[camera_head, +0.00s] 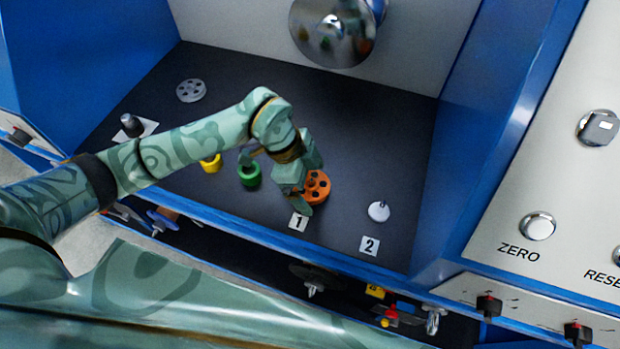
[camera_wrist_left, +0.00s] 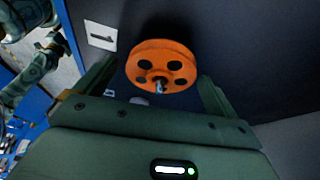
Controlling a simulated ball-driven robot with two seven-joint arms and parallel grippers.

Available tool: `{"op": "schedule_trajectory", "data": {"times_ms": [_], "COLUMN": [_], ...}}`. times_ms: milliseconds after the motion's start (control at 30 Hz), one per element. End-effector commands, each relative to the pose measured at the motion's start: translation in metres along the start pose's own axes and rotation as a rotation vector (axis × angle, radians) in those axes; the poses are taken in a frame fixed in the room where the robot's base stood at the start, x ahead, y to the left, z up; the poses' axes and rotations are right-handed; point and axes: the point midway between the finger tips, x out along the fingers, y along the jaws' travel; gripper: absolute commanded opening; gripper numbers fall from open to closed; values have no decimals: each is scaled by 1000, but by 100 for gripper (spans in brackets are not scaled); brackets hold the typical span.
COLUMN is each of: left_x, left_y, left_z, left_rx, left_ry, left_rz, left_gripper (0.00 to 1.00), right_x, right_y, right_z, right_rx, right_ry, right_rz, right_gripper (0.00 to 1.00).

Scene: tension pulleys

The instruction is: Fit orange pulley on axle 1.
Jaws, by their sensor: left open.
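The orange pulley (camera_head: 318,187) is a spoked wheel with round holes, beside the label 1 (camera_head: 298,222) on the dark panel. In the left wrist view the pulley (camera_wrist_left: 148,54) faces me, and a metal tip, seemingly axle 1 (camera_wrist_left: 160,87), shows in its centre hole. I cannot tell how far down the axle the pulley sits. My left gripper (camera_head: 309,196) is at the pulley, partly covering it. In the wrist view its fingers (camera_wrist_left: 155,88) are open, one on each side of the pulley, with gaps to the rim. My right gripper is not seen.
A pale axle (camera_head: 379,211) stands by label 2 (camera_head: 369,246). A green pulley (camera_head: 249,175), a yellow part (camera_head: 211,163) and a grey wheel (camera_head: 191,90) are on the panel at left. A shiny metal dome (camera_head: 333,30) overhangs the back; blue walls enclose the sides.

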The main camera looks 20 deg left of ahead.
Motion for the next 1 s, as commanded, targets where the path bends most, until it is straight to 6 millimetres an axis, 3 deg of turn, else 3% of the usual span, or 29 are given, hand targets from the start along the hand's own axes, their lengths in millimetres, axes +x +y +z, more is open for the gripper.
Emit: {"op": "schedule_trajectory", "data": {"times_ms": [167, 500, 700, 1000], "left_x": [-13, -100, -143, -163], "left_y": [-1, -2, -1, 0], "left_z": [0, 0, 0, 0], "left_rx": [0, 2, 0, 0], "left_ry": [-1, -1, -1, 0], "left_rz": [-2, -6, -3, 0], "left_gripper": [95, 95, 95, 95], "right_x": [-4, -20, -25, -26], "right_y": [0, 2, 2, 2], "right_z": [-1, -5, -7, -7], "right_rx": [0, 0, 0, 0], "right_ry": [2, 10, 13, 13], "right_rz": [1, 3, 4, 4], "right_gripper": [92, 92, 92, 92]}}
